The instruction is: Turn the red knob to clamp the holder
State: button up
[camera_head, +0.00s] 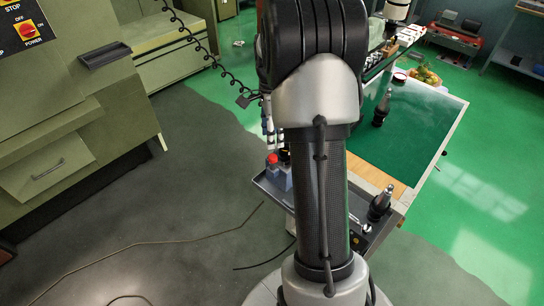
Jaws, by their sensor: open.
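My own arm stands upright through the middle of the view and hides much of the cart; my gripper does not show. A black tool holder (380,204) stands upright at the cart's front right corner. A second dark tool holder (382,108) stands on the green mat. A small red round top (272,159) shows on a blue-grey body at the left end of the tray; I cannot tell if it is a knob or a cap. No clamping knob can be made out clearly at either holder.
The cart has a green mat (421,133) and a dark side tray (267,189). A green machine (60,110) with a red power switch (29,29) stands at left. Cables (150,243) lie on the otherwise clear grey floor at front left.

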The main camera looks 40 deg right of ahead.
aim_at(273, 156)
notch_tip(273, 156, down, 8)
jog(key=shift+s+a+f+b, duration=0.15)
jog(key=shift+f+b, duration=0.05)
jog(key=shift+b, duration=0.65)
grip_shut()
